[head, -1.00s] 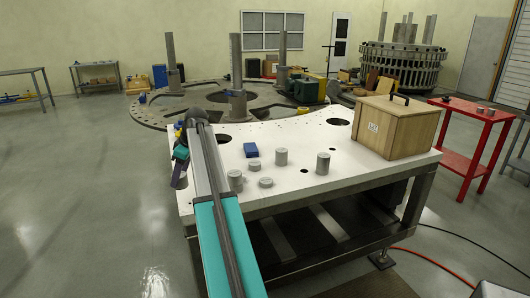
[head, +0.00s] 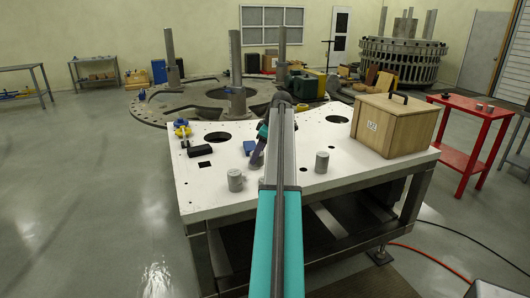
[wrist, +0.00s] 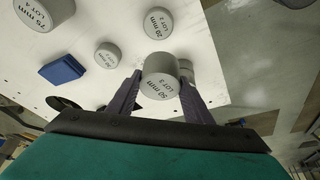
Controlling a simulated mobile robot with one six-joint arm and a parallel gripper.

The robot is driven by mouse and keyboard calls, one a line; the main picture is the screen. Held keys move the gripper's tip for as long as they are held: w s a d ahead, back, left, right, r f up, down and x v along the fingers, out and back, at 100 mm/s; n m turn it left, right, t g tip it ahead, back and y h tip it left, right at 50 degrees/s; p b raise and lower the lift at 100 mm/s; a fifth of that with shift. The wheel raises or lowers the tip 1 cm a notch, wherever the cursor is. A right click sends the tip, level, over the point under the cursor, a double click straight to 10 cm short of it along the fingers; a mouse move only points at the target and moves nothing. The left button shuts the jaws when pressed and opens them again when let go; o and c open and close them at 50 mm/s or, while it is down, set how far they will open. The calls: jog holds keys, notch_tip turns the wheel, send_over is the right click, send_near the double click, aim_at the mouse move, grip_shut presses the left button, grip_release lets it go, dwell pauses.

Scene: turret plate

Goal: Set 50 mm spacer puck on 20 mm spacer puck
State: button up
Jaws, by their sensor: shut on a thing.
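In the wrist view my gripper (wrist: 160,100) is shut on the grey 50 mm spacer puck (wrist: 158,88), whose LOT 3 label shows. In the head view my gripper (head: 258,157) is over the white table, partly covered by my arm; I cannot make out the held puck there. A grey puck with a LOT 2 label (wrist: 158,22) stands apart above the held one in the wrist view; its blurred size reads like 20 or 28 mm. A smaller grey puck (wrist: 108,55) lies to its left, label unreadable. I cannot tell how far the held puck is above the table.
A 75 mm puck (wrist: 44,12) and a blue box (wrist: 62,70) are at left in the wrist view. Another grey piece (wrist: 186,68) is partly hidden behind the held puck. In the head view, grey pucks (head: 235,180) (head: 321,162) flank my arm. A wooden box (head: 395,125) stands at right.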

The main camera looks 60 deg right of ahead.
jog(key=s+d, duration=0.2)
jog(key=shift+s+d+r+m, duration=0.1)
jog(key=shift+s+m, duration=0.2)
jog(key=shift+f, duration=0.3)
jog(key=shift+f+b, duration=1.55)
jog(key=shift+f, duration=1.85)
jog(key=shift+f, duration=0.15)
jog(key=o, duration=1.4)
jog(key=shift+o, duration=0.2)
jog(key=b+v, duration=0.3)
jog(key=v, duration=1.1)
jog(key=shift+a, duration=0.2)
